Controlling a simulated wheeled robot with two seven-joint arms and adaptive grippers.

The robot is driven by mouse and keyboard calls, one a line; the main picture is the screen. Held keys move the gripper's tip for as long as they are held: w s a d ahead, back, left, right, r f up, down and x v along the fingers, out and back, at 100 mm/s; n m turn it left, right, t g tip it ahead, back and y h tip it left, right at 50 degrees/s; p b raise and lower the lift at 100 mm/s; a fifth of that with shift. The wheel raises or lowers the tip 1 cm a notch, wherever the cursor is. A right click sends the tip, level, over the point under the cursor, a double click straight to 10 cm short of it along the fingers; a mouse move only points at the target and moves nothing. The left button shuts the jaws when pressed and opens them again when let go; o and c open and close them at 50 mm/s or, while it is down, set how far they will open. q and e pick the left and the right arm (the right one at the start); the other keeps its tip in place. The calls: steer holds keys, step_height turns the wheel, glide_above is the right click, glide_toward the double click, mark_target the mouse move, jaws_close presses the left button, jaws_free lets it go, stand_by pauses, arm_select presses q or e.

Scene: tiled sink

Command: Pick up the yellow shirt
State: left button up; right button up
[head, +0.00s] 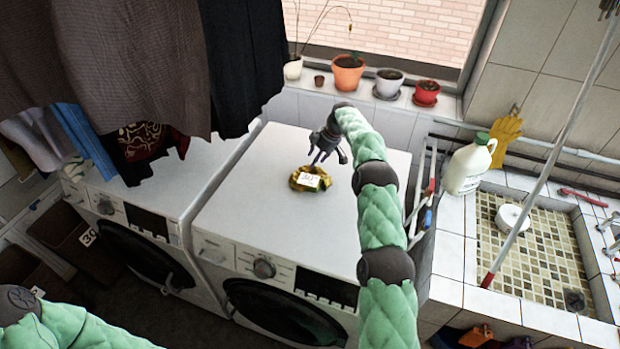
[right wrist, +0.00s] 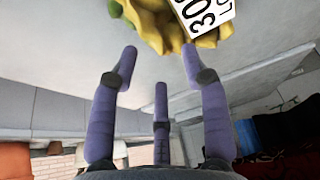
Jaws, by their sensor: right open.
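The yellow shirt (head: 298,182) lies crumpled on top of the right-hand washing machine, with a white tag (head: 309,181) on it. In the right wrist view the yellow cloth (right wrist: 155,28) is at the top, just past the fingertips, with part of the tag's print showing. My right gripper (head: 328,158) is open and empty, above and just behind the shirt. Its fingers (right wrist: 160,70) are spread and I see no cloth between them.
The washer top (head: 270,222) is clear around the shirt. Dark clothes (head: 140,60) hang at the upper left. Potted plants (head: 348,72) line the sill behind. A white jug (head: 468,165), yellow gloves (head: 503,138) and a tiled sink (head: 530,258) are on the right.

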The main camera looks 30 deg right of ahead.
steer(key=shift+x, duration=1.2)
steer(key=shift+f, duration=0.15)
jaws_close()
